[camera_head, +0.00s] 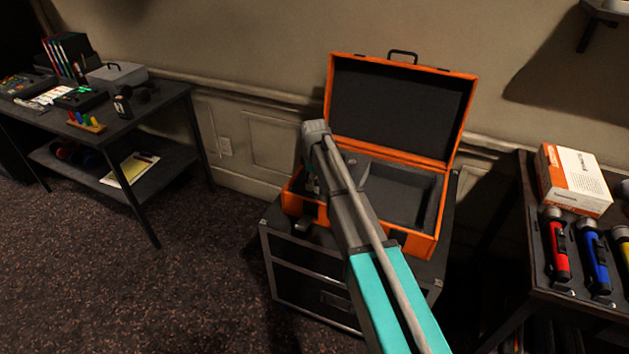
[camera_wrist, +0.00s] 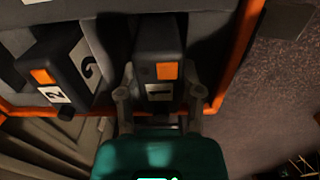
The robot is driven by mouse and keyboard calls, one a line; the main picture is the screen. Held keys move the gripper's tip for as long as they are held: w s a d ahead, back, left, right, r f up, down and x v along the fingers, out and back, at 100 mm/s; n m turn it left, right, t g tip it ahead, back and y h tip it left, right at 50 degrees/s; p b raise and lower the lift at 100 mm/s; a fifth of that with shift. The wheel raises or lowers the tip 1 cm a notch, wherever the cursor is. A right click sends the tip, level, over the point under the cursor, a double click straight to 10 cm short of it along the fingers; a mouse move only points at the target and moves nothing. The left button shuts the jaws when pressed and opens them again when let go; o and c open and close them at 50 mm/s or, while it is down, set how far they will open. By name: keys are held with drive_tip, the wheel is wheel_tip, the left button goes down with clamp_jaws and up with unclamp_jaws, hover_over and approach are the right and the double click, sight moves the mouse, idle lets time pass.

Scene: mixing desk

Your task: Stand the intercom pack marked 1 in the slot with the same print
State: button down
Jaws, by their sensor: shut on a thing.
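The black intercom pack marked 1 (camera_wrist: 158,47), with an orange square and a white label, is between the two fingers of my gripper (camera_wrist: 159,97) in the wrist view. My gripper is shut on it, at the orange rim of the open case (camera_wrist: 243,45). I cannot tell whether the pack is clear of the case or partly in a slot. A second black pack marked 2 (camera_wrist: 45,68) stands tilted in the picture to the left, with another white print beside it. In the head view my arm hides most of the pack and the slots in the orange case (camera_head: 408,243).
The case stands open on a dark drawer cabinet (camera_head: 318,265), its lid (camera_head: 398,100) raised at the back. An empty dark tray area (camera_head: 400,195) lies right of my arm. Side tables stand left (camera_head: 165,97) and right (camera_head: 590,310), with carpet between.

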drive_tip(key=shift+f, duration=0.1)
drive_tip(key=shift+c, duration=0.8)
unclamp_jaws()
